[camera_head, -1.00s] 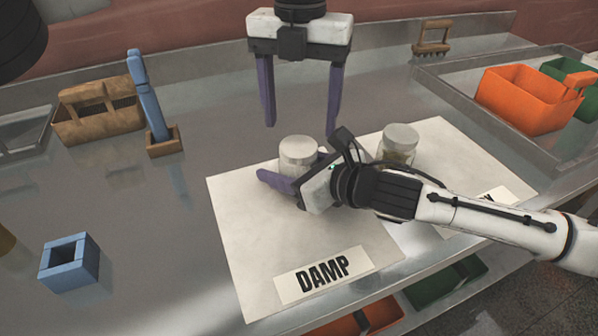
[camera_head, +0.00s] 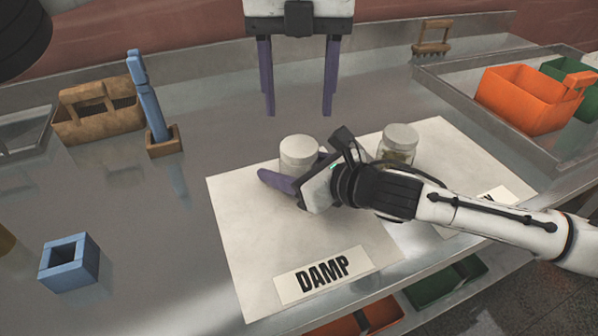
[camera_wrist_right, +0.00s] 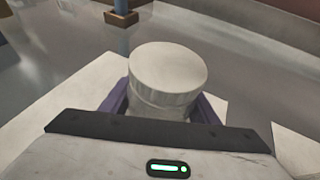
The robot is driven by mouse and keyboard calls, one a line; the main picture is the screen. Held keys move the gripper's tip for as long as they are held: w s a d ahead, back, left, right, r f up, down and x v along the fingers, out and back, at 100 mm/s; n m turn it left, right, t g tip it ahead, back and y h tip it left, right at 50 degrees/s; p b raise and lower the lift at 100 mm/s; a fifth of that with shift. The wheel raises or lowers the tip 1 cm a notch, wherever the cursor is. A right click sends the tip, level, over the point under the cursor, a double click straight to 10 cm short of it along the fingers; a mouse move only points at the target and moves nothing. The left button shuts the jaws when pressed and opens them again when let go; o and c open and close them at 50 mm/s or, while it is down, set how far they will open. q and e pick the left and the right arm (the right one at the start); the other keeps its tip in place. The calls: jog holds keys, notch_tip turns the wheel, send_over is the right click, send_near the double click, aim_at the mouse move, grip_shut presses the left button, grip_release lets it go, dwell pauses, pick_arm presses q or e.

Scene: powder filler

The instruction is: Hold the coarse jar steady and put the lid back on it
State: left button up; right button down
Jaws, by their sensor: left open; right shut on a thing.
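A jar (camera_head: 298,154) with a white lid (camera_head: 299,144) on top stands upright on the white sheet marked DAMP. I take it as the coarse jar, but I see no label on it. My right gripper (camera_head: 294,174) is shut around its sides. In the right wrist view the lid (camera_wrist_right: 168,66) sits on the jar, roughly level, between the purple fingers; how tightly it is seated I cannot tell. My left gripper (camera_head: 299,108) is open and empty, fingers pointing down, above and behind the jar and apart from it.
A second lidded jar (camera_head: 397,144) stands to the right on another white sheet (camera_head: 440,130), partly behind my right arm. A blue tool (camera_head: 150,95) in a wooden holder, a wooden crate (camera_head: 98,112) and a blue block (camera_head: 70,262) are left. An orange bin (camera_head: 515,97) is right.

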aim_at(301, 147)
pick_arm(q)
notch_tip(301, 147, down, 8)
jog(key=shift+r, duration=0.25)
jog(key=shift+c, duration=0.4)
jog(key=c, duration=0.8)
jog(key=m, duration=0.3)
jog(key=shift+a, duration=0.1)
jog(key=shift+w, duration=0.1)
jog(key=o, duration=1.1)
jog(key=shift+o, duration=0.2)
jog(key=shift+s+d, duration=0.2)
jog(key=shift+d, duration=0.1)
